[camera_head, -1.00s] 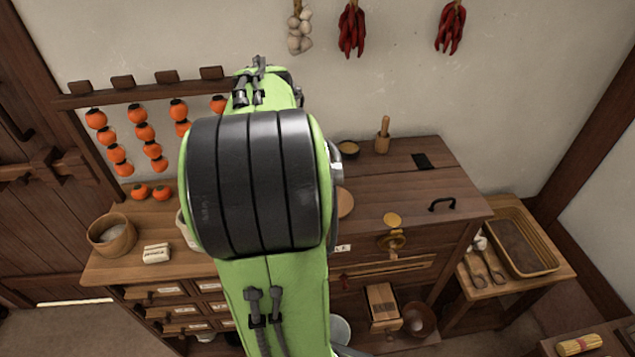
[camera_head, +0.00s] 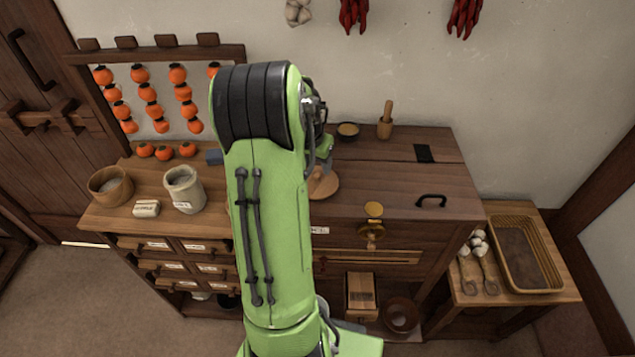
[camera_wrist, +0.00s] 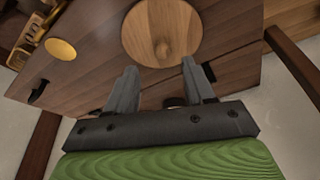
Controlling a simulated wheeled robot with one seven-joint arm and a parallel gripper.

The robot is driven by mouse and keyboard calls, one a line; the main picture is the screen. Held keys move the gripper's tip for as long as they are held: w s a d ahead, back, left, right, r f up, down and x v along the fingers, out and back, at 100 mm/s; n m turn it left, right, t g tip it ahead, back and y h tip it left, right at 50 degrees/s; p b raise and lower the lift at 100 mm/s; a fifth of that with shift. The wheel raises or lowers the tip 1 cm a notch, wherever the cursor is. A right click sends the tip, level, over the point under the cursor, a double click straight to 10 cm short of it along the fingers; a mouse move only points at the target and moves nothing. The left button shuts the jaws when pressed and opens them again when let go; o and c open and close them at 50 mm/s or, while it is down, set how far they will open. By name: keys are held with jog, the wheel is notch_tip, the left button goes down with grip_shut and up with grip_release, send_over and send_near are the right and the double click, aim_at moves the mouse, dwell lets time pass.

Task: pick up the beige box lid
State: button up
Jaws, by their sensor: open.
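A round, flat, light-brown wooden lid with a small knob lies on the dark wooden chest top. It is the only lid-like thing I can make out. In the head view the lid (camera_head: 326,187) shows just right of my green arm, partly covered by it. In the wrist view the lid (camera_wrist: 162,28) is at the top centre, its upper edge cut off. My gripper (camera_wrist: 159,68) is open and empty, its two fingertips apart at the lid's near edge in that picture. Whether they touch it cannot be told.
On the chest (camera_head: 400,180) are a black handle (camera_head: 431,200), a brass plate (camera_head: 374,209), a small bowl (camera_head: 348,130) and a wooden pestle (camera_head: 386,122). A stone jar (camera_head: 185,188) and wooden bowl (camera_head: 110,186) stand left. A basket tray (camera_head: 555,271) is on the right table.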

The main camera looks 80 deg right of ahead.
aim_at(317, 174)
jog(key=x, duration=0.4)
jog(key=shift+w+a+f, duration=0.1)
jog(key=shift+w+f, duration=0.2)
jog(key=shift+d+f, duration=0.25)
jog(key=shift+f, duration=0.15)
jog(key=shift+a+r, duration=0.1)
jog(key=shift+a, duration=0.05)
jog(key=shift+c, duration=0.8)
grip_shut()
